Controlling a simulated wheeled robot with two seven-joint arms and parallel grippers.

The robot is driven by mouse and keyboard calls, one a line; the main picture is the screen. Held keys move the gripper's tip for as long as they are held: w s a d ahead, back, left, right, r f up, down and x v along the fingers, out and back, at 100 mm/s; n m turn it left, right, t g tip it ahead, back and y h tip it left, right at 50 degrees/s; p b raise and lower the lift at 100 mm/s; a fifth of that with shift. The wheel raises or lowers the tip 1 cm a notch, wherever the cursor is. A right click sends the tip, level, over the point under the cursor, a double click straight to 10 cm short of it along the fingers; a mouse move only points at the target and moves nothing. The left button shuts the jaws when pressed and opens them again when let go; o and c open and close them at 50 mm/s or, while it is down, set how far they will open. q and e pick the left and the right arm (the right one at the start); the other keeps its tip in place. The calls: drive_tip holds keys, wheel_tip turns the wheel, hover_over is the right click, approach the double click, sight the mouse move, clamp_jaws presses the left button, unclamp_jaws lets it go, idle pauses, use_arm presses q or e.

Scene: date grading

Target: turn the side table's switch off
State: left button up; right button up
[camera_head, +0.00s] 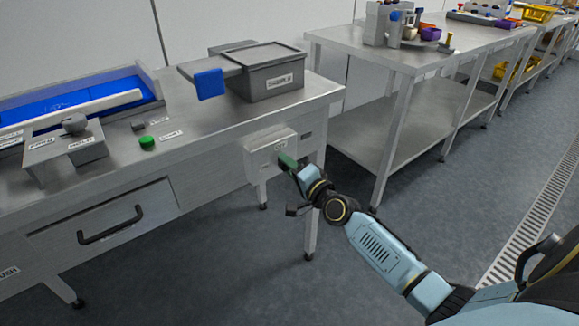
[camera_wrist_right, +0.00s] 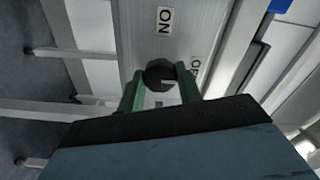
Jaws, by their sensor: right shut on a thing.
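The switch box (camera_head: 259,158) is a pale grey box on the right end of the side table's (camera_head: 215,118) front. My right gripper (camera_head: 290,163) reaches it from the right; its green fingers are at the box's front. In the right wrist view the green fingers of my right gripper (camera_wrist_right: 160,84) are shut on the dark round knob (camera_wrist_right: 157,72). An ON label (camera_wrist_right: 165,19) is above the knob, and a partly hidden OFF label (camera_wrist_right: 195,68) is to its right. I cannot tell clearly which way the knob points. My left gripper is not in view.
On the table stand a grey lidded bin (camera_head: 270,82), a green button (camera_head: 147,142), a grey lever box (camera_head: 62,152) and a blue tray (camera_head: 115,90). A drawer handle (camera_head: 110,226) sticks out below. Another steel table (camera_head: 445,52) stands behind right. The floor between is clear.

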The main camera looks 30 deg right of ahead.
idle(0.5)
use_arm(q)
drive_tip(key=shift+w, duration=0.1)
use_arm(e)
drive_tip(key=o, duration=1)
drive_tip(key=shift+s, duration=0.1)
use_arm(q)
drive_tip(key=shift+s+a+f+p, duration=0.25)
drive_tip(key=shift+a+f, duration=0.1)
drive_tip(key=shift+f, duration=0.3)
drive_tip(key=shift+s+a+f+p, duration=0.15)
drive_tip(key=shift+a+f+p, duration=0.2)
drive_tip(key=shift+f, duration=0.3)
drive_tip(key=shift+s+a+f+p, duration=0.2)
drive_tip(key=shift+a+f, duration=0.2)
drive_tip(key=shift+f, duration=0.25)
use_arm(e)
drive_tip(key=shift+s+d, duration=0.2)
drive_tip(key=shift+s, duration=2)
drive_tip(key=shift+s+d, duration=0.15)
drive_tip(key=shift+s, duration=2)
drive_tip(key=shift+s+d, duration=0.2)
drive_tip(key=shift+s, duration=2)
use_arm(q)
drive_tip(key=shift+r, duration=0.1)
